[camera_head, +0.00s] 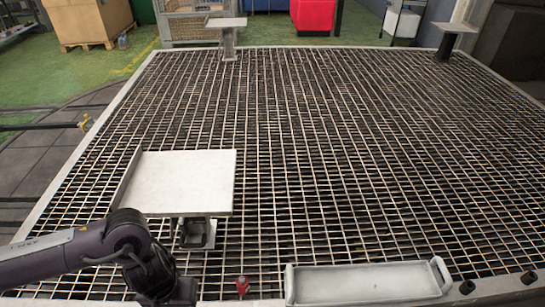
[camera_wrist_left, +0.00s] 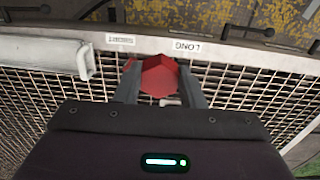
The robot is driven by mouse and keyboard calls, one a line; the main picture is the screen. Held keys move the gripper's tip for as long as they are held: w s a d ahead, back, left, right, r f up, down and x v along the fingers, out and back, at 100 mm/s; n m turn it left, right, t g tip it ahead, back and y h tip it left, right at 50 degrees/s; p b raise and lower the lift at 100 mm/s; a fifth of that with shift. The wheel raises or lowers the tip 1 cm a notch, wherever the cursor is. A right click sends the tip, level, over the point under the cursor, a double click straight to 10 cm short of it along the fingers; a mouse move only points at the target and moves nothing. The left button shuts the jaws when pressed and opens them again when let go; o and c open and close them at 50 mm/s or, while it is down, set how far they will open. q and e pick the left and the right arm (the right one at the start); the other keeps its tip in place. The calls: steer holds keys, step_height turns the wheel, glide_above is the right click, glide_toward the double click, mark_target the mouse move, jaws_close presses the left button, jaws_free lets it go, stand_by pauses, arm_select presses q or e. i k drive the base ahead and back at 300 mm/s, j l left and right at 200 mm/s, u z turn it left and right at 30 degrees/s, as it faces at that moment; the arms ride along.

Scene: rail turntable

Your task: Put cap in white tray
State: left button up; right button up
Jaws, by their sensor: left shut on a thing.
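A red hexagonal cap (camera_wrist_left: 160,77) sits between the two fingers of my left gripper (camera_wrist_left: 160,92) in the wrist view. The gripper is shut on it, above the grid near the labelled edge strip. In the head view my left arm reaches in from the lower left, and its fingers and the held cap are out of sight. The white tray (camera_head: 365,283) lies at the bottom right of the head view and looks empty. It also shows at the left of the wrist view (camera_wrist_left: 40,55). My right gripper is not in view.
A small red piece (camera_head: 243,285) stands between my arm and the tray. A raised pale plate (camera_head: 190,182) stands on the metal grid (camera_head: 330,150) beyond my arm. Two dark knobs (camera_head: 467,287) are right of the tray. The middle of the grid is clear.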

mark_target(401, 282)
steer(key=l, duration=2.75)
steer(key=i+u, duration=0.05)
steer(key=i, duration=0.05)
